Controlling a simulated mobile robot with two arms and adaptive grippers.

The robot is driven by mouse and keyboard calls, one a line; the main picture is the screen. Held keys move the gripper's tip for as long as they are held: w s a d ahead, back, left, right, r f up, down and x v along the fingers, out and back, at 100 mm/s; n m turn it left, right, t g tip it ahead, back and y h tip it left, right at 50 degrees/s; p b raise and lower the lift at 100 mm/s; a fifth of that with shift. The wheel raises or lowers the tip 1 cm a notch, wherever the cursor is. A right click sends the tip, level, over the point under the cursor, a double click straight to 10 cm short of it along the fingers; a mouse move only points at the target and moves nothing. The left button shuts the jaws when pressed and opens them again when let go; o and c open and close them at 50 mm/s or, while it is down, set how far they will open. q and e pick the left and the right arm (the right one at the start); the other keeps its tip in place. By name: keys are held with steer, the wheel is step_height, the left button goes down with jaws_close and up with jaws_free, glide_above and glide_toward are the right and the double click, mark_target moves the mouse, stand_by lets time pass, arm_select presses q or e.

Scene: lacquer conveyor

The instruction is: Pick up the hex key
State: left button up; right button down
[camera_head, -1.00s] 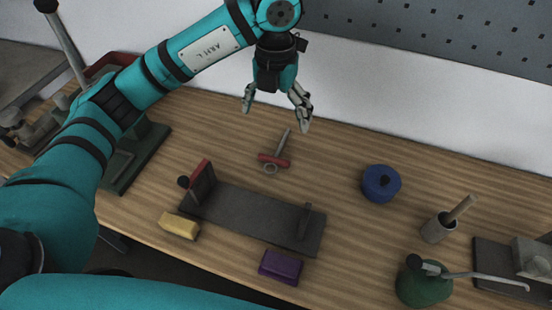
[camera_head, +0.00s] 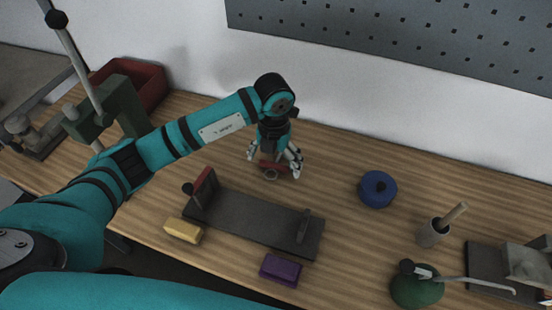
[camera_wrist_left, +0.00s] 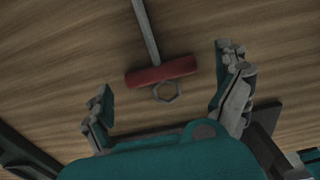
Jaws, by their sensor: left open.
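The hex key lies on the wooden bench, with a red cross handle (camera_wrist_left: 162,72), a straight grey metal shaft (camera_wrist_left: 146,30) and a small grey ring (camera_wrist_left: 167,92). In the head view its red handle (camera_head: 270,166) shows between the fingers, and the gripper hides most of the shaft. My left gripper (camera_head: 274,163) points down over it. In the left wrist view the open fingers of this gripper (camera_wrist_left: 165,78) stand on either side of the handle, apart from it. My right gripper is in neither view.
A dark fixture (camera_head: 250,219) with upright ends stands just in front. Yellow (camera_head: 183,230) and purple (camera_head: 281,270) blocks lie near the front edge. A blue round tin (camera_head: 377,189), a cup (camera_head: 432,233) and a green oil can (camera_head: 416,291) stand right. A red bin (camera_head: 150,82) is back left.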

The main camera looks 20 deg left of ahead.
mark_target(274, 165)
arm_select(q)
steer(key=shift+f, duration=0.4)
steer(key=shift+c, duration=0.4)
steer(key=c, duration=1.2)
steer(key=shift+o, duration=0.2)
steer(key=shift+r, duration=0.15)
step_height(274, 165, up, 10)
steer(key=b, duration=0.2)
